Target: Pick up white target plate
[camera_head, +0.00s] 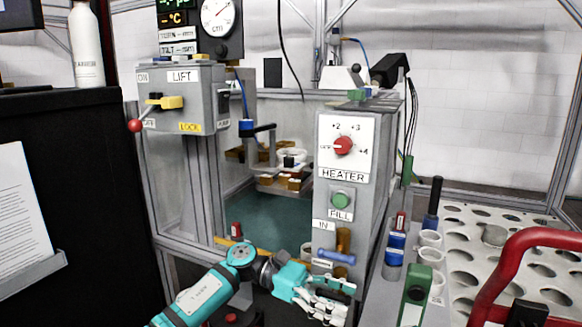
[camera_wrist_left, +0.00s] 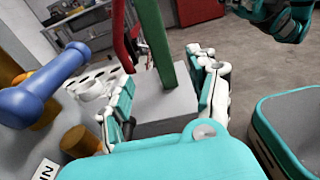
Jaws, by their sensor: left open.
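I cannot say for sure which thing is the white target plate. A small white round piece (camera_head: 292,157) shows inside the gantry frame in the head view, partly hidden by small blocks and the fixture around it. My left gripper (camera_head: 332,298) is low in front of the heater panel, well apart from that piece. In the left wrist view its two white and teal fingers (camera_wrist_left: 168,92) are spread with nothing held between them.
The heater box (camera_head: 343,185) and lift box (camera_head: 182,100) flank the gantry opening. A blue handle (camera_head: 336,256) sticks out close to my left gripper. A perforated white tray (camera_head: 542,256) and a red handle (camera_head: 492,282) are at right. A black cabinet (camera_head: 75,180) stands left.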

